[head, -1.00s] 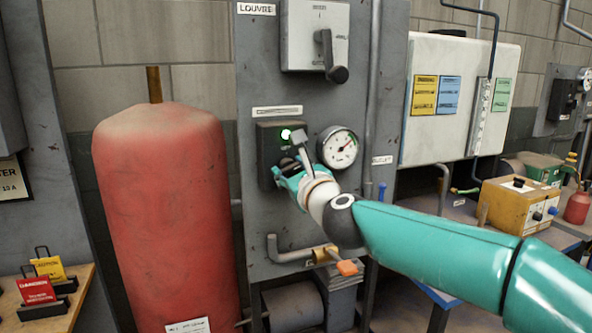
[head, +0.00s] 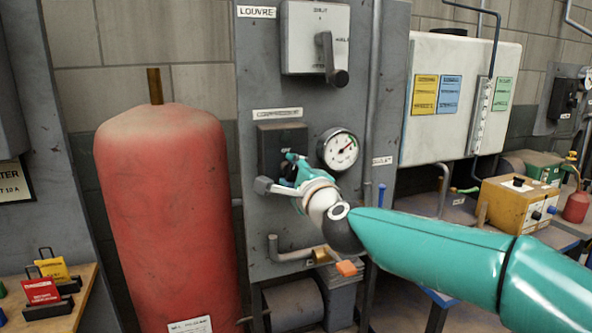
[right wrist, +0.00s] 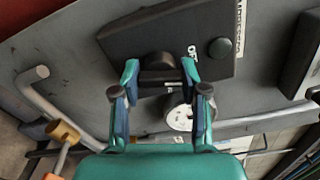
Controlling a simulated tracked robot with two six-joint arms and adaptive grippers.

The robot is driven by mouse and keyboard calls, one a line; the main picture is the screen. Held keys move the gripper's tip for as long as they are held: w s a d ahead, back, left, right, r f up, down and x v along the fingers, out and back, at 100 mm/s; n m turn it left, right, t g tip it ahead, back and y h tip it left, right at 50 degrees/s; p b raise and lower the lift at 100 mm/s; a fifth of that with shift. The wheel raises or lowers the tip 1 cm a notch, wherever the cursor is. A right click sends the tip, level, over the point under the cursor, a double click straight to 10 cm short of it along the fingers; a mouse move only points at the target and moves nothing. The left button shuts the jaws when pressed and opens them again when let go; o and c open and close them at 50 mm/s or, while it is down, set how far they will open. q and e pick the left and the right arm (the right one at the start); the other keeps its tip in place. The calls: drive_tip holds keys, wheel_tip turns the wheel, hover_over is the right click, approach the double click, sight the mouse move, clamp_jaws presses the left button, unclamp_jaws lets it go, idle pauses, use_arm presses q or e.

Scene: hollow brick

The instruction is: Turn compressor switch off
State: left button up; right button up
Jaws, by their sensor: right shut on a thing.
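The compressor switch box (head: 272,140) is a dark box on the grey panel, under a label reading like COMPRESSOR. My right gripper (head: 290,163) is at the front of this box and covers its lower part in the head view. In the right wrist view the gripper's two teal fingers (right wrist: 160,74) are shut on the dark rotary knob (right wrist: 160,63), one on each side. The round lamp (right wrist: 220,47) on the box looks dark green and unlit. Part of an "O…" marking shows beside the knob. My left gripper is not in view.
A pressure gauge (head: 339,149) sits just right of the switch box. The louvre switch (head: 318,40) with its lever is above. A big red tank (head: 165,210) stands at the left. A pipe with an orange-handled valve (head: 346,268) runs below.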

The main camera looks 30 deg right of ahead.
drive_tip(key=n, duration=0.2)
drive_tip(key=shift+a+f+n, duration=0.15)
drive_tip(key=shift+n, duration=0.15)
drive_tip(key=shift+f+n+p, duration=0.1)
drive_tip(key=shift+n+p, duration=0.2)
drive_tip(key=shift+w+f, duration=0.1)
drive_tip(key=o, duration=1.1)
drive_tip(key=shift+o, duration=0.2)
drive_tip(key=shift+r, duration=0.2)
drive_tip(key=shift+s, duration=0.3)
drive_tip(key=v, duration=1.1)
drive_tip(key=shift+s, duration=0.25)
